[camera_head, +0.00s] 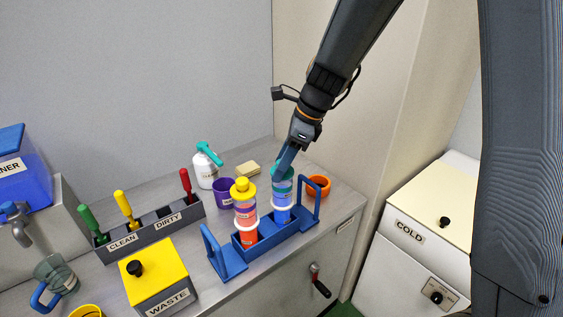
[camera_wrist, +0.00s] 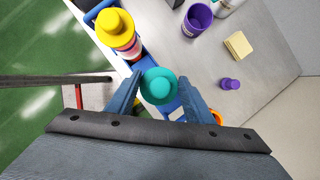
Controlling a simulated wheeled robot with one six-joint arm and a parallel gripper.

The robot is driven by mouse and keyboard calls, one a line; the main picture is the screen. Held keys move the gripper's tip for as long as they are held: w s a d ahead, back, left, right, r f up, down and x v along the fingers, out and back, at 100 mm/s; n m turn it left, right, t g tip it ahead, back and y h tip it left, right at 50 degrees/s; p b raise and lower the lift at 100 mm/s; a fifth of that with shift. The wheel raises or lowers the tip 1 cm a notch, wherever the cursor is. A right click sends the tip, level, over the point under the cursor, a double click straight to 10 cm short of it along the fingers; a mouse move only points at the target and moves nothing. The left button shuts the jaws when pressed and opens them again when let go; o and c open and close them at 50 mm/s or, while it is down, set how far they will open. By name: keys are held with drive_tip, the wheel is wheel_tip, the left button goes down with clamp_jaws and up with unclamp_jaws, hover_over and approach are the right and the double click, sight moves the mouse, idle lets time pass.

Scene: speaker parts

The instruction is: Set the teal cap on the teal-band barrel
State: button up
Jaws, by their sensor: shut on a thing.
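The teal cap (camera_head: 277,168) is between the fingers of my gripper (camera_head: 282,168), which is shut on it. In the wrist view the round teal cap (camera_wrist: 158,86) shows from above between the fingertips (camera_wrist: 160,82). The teal-band barrel (camera_head: 282,197), blue with a pale label, stands upright in the blue rack (camera_head: 228,262), directly below the cap. Cap and barrel overlap in the head view; whether the cap rests on it or hovers slightly above, I cannot tell. In the wrist view the barrel is mostly hidden under the cap.
A red-orange barrel with a yellow cap (camera_head: 243,189) stands close left in the same rack. A purple cup (camera_head: 224,193), spray bottle (camera_head: 206,168), sponge (camera_head: 248,168) and orange cup (camera_head: 318,186) stand around. A small purple cap (camera_wrist: 230,84) lies on bare counter.

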drive_tip(key=shift+f, duration=0.1)
drive_tip(key=o, duration=1.1)
drive_tip(key=b+v, duration=0.1)
drive_tip(key=v, duration=0.5)
drive_tip(key=shift+d+r+b, duration=0.1)
drive_tip(key=shift+r+b, duration=0.15)
drive_tip(key=shift+b, duration=0.1)
drive_tip(key=s+d+f+n+h+b, duration=0.4)
drive_tip(key=s+d+f+n, duration=0.8)
drive_tip(key=n, duration=0.8)
wheel_tip(320, 180, down, 2)
drive_tip(key=s, duration=0.2)
drive_tip(key=shift+s+d+f+t+h, duration=0.2)
drive_tip(key=shift+s+t+h, duration=0.1)
drive_tip(key=shift+s, duration=0.05)
